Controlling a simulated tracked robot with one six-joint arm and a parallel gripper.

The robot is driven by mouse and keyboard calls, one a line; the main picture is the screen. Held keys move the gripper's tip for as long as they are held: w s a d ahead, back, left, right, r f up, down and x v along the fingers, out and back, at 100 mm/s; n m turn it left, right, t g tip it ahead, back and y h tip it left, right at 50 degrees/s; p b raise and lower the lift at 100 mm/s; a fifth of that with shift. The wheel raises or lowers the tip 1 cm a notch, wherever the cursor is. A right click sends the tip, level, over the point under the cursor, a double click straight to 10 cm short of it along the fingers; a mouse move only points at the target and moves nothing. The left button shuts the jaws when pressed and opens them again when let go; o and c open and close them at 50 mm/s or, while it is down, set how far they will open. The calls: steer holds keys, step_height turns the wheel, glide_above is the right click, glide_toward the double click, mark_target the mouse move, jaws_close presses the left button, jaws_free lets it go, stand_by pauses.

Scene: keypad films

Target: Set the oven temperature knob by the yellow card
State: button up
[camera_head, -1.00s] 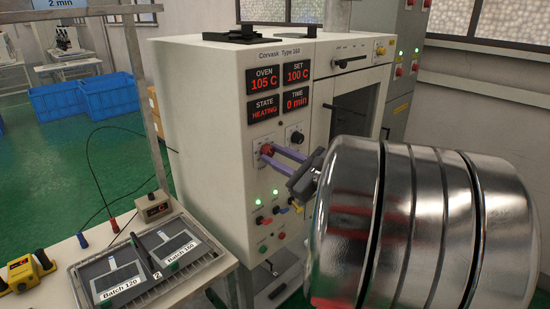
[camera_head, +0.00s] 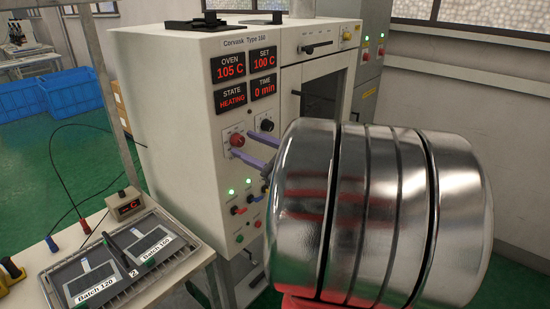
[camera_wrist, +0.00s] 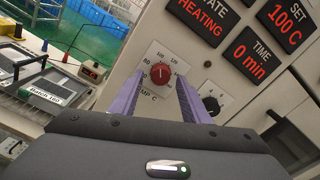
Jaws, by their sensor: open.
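The red temperature knob (camera_wrist: 171,73) sits on a white scale plate on the oven front; in the head view the knob (camera_head: 237,140) is small. Its scale is only partly readable. The SET display (camera_head: 264,60) reads 100 C, also in the wrist view (camera_wrist: 286,20). My gripper (camera_wrist: 160,76) is open, its two purple fingers spread on either side of the knob, with a gap visible to the knob. In the head view my gripper (camera_head: 240,142) reaches the panel at the knob. I cannot make out a yellow card.
The OVEN display (camera_head: 230,67) reads 105 C, STATE (camera_head: 231,96) HEATING, TIME (camera_head: 263,86) 0 min. A black knob (camera_head: 267,125) is close to the right of the red one. Lights and small switches lie below. A tray (camera_head: 120,260) labelled Batch 120 and Batch 160 stands at lower left.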

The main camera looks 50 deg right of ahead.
steer(key=s, duration=1.2)
steer(key=shift+s+d, duration=0.15)
steer(key=shift+s, duration=0.25)
